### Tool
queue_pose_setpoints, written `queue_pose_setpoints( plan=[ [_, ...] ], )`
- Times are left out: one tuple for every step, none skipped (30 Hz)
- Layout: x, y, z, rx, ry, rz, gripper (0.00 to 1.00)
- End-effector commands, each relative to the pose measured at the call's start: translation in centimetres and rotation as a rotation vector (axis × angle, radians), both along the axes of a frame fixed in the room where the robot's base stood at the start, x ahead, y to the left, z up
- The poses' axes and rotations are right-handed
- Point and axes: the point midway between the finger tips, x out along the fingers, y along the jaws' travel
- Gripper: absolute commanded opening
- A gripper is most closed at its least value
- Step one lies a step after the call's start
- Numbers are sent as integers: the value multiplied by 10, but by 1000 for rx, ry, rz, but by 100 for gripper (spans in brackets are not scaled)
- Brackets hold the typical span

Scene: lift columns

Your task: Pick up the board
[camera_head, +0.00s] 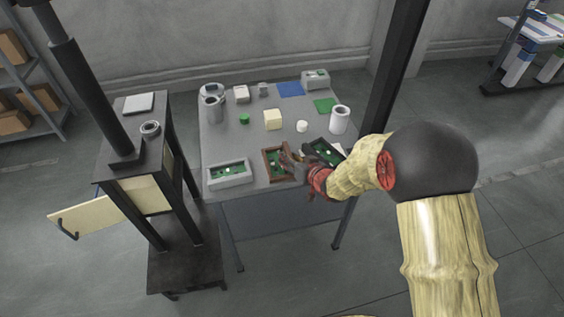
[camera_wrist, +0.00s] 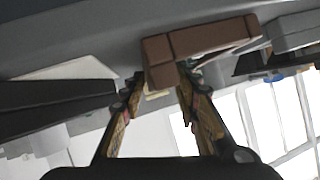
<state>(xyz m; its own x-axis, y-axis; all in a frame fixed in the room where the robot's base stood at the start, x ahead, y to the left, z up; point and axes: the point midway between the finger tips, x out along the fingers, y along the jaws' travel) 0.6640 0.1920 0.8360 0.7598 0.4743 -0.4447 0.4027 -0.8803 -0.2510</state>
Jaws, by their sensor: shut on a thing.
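Three small trays with green boards stand along the table's front: a grey-white tray (camera_head: 229,183) at left, a brown tray (camera_head: 266,176) in the middle and a dark tray (camera_head: 318,158) at right. The green board (camera_head: 274,167) in the brown tray carries small pale parts. In the wrist view, the fingers (camera_wrist: 160,88) flank a corner of the brown tray (camera_wrist: 208,38). The grip contact is mostly hidden there.
The grey table (camera_head: 248,145) also holds white cylinders, a cream block (camera_head: 272,119), a green disc (camera_head: 244,118), and blue (camera_head: 290,89) and green sheets. A dark stand with an open cream door (camera_head: 95,213) is at left. A dark post rises at right.

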Motion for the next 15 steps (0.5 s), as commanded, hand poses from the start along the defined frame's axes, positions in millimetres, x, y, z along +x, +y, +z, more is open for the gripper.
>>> queue_pose_setpoints(
  plan=[
    [-2,0,-3,-3,5,1,18],
    [-2,0,-3,-3,6,1,16],
    [-2,0,-4,-3,6,1,14],
    [-2,0,-4,-3,6,1,12],
    [-2,0,-4,-4,7,1,10],
    [-2,0,-4,-4,7,1,8],
    [-3,0,-5,-4,8,1,6],
    [-3,0,-5,-3,8,1,4],
    [-3,0,-5,-4,9,1,2],
    [-3,0,-6,-4,9,1,0],
    [-3,0,-6,-4,10,1,0],
    [-3,0,-6,-5,11,2,0],
    [-4,0,-6,-5,11,1,0],
    [-4,0,-7,-5,11,1,0],
    [-4,-1,-7,-5,12,1,0]
  ],
)
